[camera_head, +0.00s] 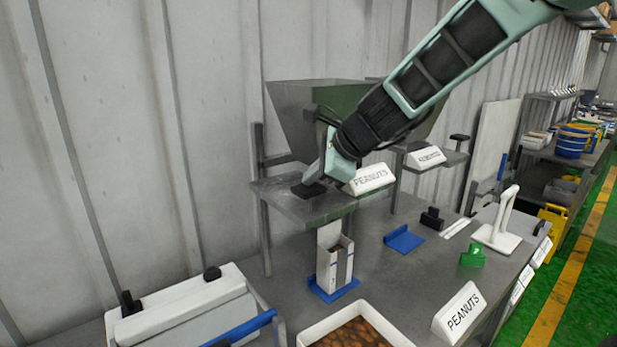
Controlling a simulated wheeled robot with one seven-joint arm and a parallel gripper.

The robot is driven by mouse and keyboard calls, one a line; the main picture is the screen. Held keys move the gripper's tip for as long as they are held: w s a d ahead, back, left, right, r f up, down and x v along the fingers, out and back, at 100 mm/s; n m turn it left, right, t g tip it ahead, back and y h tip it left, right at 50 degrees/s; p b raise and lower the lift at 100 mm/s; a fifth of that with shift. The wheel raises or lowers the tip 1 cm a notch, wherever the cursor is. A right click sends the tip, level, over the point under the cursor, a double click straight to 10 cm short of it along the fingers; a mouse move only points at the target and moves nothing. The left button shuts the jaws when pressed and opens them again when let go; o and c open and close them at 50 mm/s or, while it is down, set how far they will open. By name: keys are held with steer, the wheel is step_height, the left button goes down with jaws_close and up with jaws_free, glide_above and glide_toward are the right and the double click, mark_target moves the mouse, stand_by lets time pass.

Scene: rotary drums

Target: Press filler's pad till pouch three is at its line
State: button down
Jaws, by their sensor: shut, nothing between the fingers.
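The filler is a grey hopper (290,108) above a shelf (285,203), with a sign reading PEANUTS (371,178). Its small black pad (307,189) lies on the shelf. My gripper (313,178) is shut and points down right at the pad; I cannot tell whether it touches it. An upright pale pouch (328,272) stands under the spout (329,235) on a blue base (330,292). Something brown shows inside its open top. The pouch's number and its fill level against a line are too small to read.
A white tray of brown nuts (352,334) stands in front, beside another PEANUTS sign (459,312). An empty blue base (403,238), a green block (472,255) and a white upright-handled device (497,224) are to the right. A white sealer-like machine (182,309) is at the left.

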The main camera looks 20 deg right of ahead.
mark_target(313, 188)
steer(key=shift+r+p, duration=0.8)
steer(key=shift+r, duration=0.3)
steer(key=shift+r, duration=0.1)
step_height(313, 188, up, 5)
steer(key=p, duration=0.4)
steer(key=shift+p, duration=0.4)
